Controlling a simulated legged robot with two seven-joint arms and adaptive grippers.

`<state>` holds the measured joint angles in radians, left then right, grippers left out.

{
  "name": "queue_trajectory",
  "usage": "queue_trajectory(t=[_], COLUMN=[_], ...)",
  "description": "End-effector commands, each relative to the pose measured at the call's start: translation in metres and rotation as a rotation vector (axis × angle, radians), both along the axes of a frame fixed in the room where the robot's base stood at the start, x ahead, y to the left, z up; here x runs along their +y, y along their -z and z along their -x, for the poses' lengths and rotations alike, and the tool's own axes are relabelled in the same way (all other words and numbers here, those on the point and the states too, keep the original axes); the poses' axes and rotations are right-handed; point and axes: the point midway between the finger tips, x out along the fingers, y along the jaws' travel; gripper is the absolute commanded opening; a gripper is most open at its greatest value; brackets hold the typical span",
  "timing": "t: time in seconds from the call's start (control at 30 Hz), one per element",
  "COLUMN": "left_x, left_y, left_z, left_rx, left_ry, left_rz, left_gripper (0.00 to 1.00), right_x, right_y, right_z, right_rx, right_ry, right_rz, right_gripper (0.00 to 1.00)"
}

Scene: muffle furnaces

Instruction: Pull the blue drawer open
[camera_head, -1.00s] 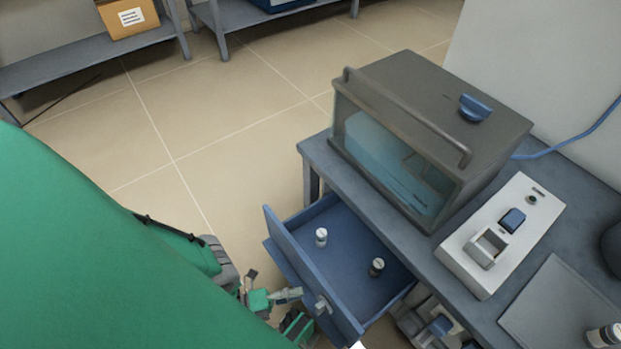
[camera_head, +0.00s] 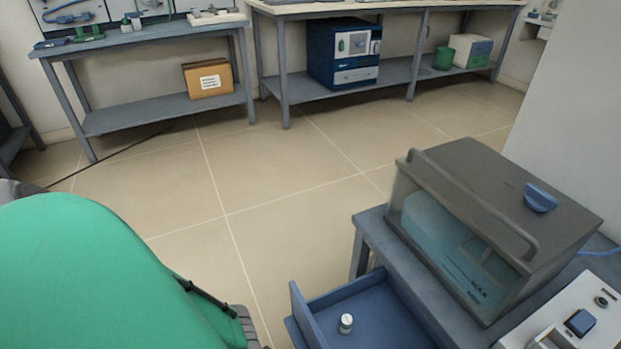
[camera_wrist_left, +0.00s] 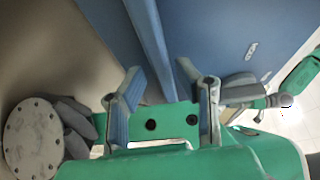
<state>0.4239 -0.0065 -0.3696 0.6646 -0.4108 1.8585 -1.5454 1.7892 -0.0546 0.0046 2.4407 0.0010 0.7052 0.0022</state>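The blue drawer (camera_head: 377,313) stands pulled out from under the bench, cut off by the bottom edge of the head view. A small white-capped bottle (camera_head: 346,322) stands upright in it. Its handle is outside the head view. A blue panel (camera_wrist_left: 215,35) lies just beyond the fingertips; contact cannot be told. Green and grey robot parts show at the right of that view; whether they are my right gripper is unclear.
A grey chamber (camera_head: 490,200) with a clear front and blue knob stands on the bench above the drawer. A white device (camera_head: 570,315) is beside it. The tiled floor (camera_head: 270,200) is clear. Shelved tables (camera_head: 160,110) stand at the back.

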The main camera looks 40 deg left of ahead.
Motion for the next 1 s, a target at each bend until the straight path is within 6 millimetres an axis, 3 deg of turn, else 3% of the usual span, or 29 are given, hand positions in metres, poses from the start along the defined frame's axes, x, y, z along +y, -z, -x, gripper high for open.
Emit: queue_trajectory(t=[0.43,0.8,1.0], left_x=[0.005,0.056,0.074], left_y=[-0.001,-0.001,-0.001], left_z=[0.007,0.063,0.083], left_rx=[-0.004,-0.002,-0.002], left_ry=[0.002,0.002,0.002], left_rz=[0.005,0.005,0.005], left_gripper=[0.33,0.33,0.33], right_x=[0.0,0.0,0.0], right_y=[-0.001,-0.001,-0.001], right_z=[0.001,0.001,0.001], right_rx=[-0.001,-0.001,-0.001], right_ry=[0.0,0.0,0.0], right_rz=[0.0,0.0,0.0], right_gripper=[0.4,0.4,0.4])
